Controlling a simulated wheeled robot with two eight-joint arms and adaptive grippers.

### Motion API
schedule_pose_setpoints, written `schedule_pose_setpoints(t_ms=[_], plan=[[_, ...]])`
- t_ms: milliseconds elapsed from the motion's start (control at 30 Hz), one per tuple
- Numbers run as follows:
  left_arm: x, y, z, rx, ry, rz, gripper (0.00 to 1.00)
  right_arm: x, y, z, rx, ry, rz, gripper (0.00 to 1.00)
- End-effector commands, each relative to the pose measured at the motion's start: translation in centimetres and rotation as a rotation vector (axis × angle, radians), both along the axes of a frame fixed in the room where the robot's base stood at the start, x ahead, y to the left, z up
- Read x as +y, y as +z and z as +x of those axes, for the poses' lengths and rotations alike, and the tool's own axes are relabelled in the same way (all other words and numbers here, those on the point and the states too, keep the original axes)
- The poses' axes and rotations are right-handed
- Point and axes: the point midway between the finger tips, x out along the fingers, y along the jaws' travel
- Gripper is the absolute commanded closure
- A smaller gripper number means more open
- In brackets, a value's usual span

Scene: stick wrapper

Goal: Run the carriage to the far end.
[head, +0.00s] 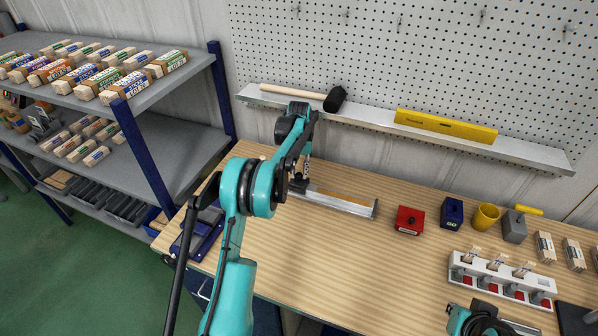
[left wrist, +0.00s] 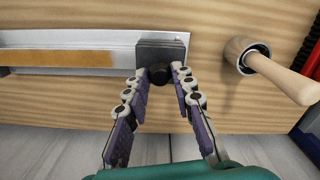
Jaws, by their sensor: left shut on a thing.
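A silver rail (head: 352,204) with an orange-brown strip along it lies on the wooden workbench. In the left wrist view the rail (left wrist: 100,42) runs off to the left from a dark grey carriage (left wrist: 162,48). The carriage sits at the rail's right end in that view, which is the left end in the head view. My left gripper (left wrist: 160,80) is shut on the carriage's round black knob (left wrist: 159,74), one finger on each side. In the head view my left gripper (head: 299,184) is partly hidden by its arm. My right gripper (head: 482,322) shows only in part at the bottom edge.
A wooden-handled tool (left wrist: 275,72) stands close beside the carriage end. A red block (head: 410,220), a blue block (head: 452,213) and a yellow cup (head: 486,216) stand right of the rail. A wall shelf (head: 370,119) holds a mallet above.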

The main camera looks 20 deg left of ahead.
Motion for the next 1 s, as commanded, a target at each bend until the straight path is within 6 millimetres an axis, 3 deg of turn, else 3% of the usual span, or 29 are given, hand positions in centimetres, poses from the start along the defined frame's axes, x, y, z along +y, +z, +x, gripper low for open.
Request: schedule_pose_setpoints(t_ms=[167,267,467,800,1000], plan=[[-0.9,0.0,0.0,0.0,-0.001,0.0,1.0,0.0,0.0,0.0,0.0,0.0,0.0,1.0],[-2.4,-0.1,0.1,0.001,-0.003,0.0,1.0,0.0,-0.1,0.0,0.0,0.0,0.0,1.0],[-7.6,0.0,0.4,0.001,-0.006,-0.001,1.0,0.0,-0.3,0.0,0.0,0.0,0.0,1.0],[-17.7,0.0,1.0,0.001,-0.005,-0.001,1.0,0.0,-0.3,0.0,0.0,0.0,0.0,1.0],[-21.9,0.0,1.2,0.001,-0.004,0.0,1.0,0.0,-0.2,0.0,0.0,0.0,0.0,1.0]])
